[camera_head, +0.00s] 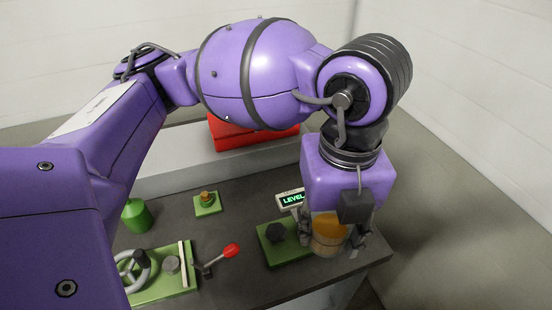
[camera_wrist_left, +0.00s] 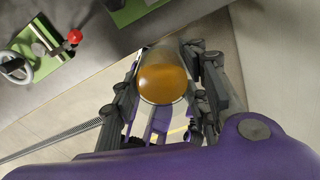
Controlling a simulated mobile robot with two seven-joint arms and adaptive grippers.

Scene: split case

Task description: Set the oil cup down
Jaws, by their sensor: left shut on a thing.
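The oil cup (camera_head: 329,234) is a clear cup with amber oil in it. My left gripper (camera_head: 335,243) is shut on it, near the right front corner of the dark table. In the left wrist view the cup (camera_wrist_left: 163,80) sits between the two fingers of the left gripper (camera_wrist_left: 163,95), and I look down on the round amber oil surface. Whether the cup's base touches the table cannot be told, as the fingers and wrist cover part of it. My right gripper is not in either view.
Left of the cup is a green plate (camera_head: 289,252) with a dark hexagonal knob and a "LEVEL" display (camera_head: 292,199) behind. A red-knobbed lever (camera_head: 231,250), a handwheel (camera_head: 133,270), a green bottle (camera_head: 136,215) and a red box (camera_head: 255,135) stand farther left and back.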

